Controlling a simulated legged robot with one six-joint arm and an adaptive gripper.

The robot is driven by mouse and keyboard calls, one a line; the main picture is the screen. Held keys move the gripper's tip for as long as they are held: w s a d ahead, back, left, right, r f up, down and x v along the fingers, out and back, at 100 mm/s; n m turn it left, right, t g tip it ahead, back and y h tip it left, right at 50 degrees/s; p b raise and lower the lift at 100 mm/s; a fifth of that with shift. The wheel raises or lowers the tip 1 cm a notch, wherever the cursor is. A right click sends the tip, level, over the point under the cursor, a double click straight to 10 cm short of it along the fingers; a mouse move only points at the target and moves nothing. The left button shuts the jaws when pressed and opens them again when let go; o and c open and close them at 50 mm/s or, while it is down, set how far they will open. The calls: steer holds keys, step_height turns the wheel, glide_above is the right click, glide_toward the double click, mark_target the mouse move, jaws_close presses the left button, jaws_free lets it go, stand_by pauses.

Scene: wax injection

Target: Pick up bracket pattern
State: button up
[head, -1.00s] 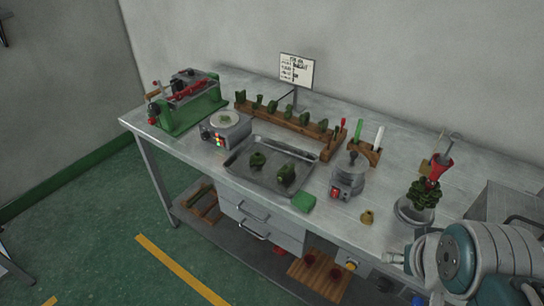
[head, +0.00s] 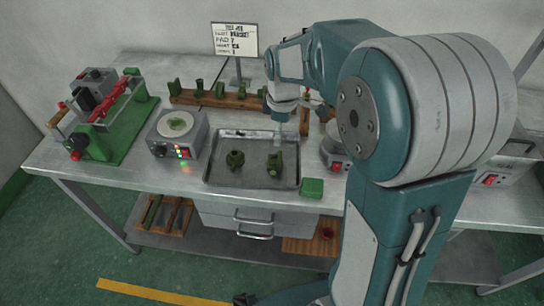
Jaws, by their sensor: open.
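Two dark green wax patterns sit apart in a grey metal tray (head: 212,178) on the bench. The left one (head: 235,160) looks rounded with a knob. The right one (head: 274,164) is taller and more angular; I cannot tell for certain which is the bracket pattern. More green patterns stand along a wooden rack (head: 210,100) behind the tray. My gripper (head: 281,130) hangs over the back right of the tray, above and behind the right pattern. It is open and appears empty; its fingers are small and partly unclear.
A job sign (head: 234,40) stands behind the rack. A green clamp press (head: 112,118) and a round-topped heater (head: 180,130) are left of the tray. A green block (head: 312,188) lies at its front right corner. My arm hides much of the right side.

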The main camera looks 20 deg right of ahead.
mark_target(279, 157)
steer(key=f, duration=0.1)
steer(key=w+f+n, duration=0.1)
steer(key=shift+w+d+f, duration=0.3)
steer(key=shift+f, duration=0.1)
steer(key=f, duration=0.2)
steer(key=a+f, duration=0.1)
steer(key=f, duration=0.2)
steer(key=shift+a+f, duration=0.1)
steer(key=f, duration=0.2)
steer(key=d+f, duration=0.1)
steer(key=f, duration=0.1)
steer(key=shift+w+d+f, duration=0.1)
steer(key=shift+d+f, duration=0.05)
steer(key=shift+f, duration=0.35)
steer(key=shift+a, duration=0.25)
steer(key=shift+c, duration=0.9)
steer(key=shift+d, duration=0.1)
steer(key=c, duration=0.7)
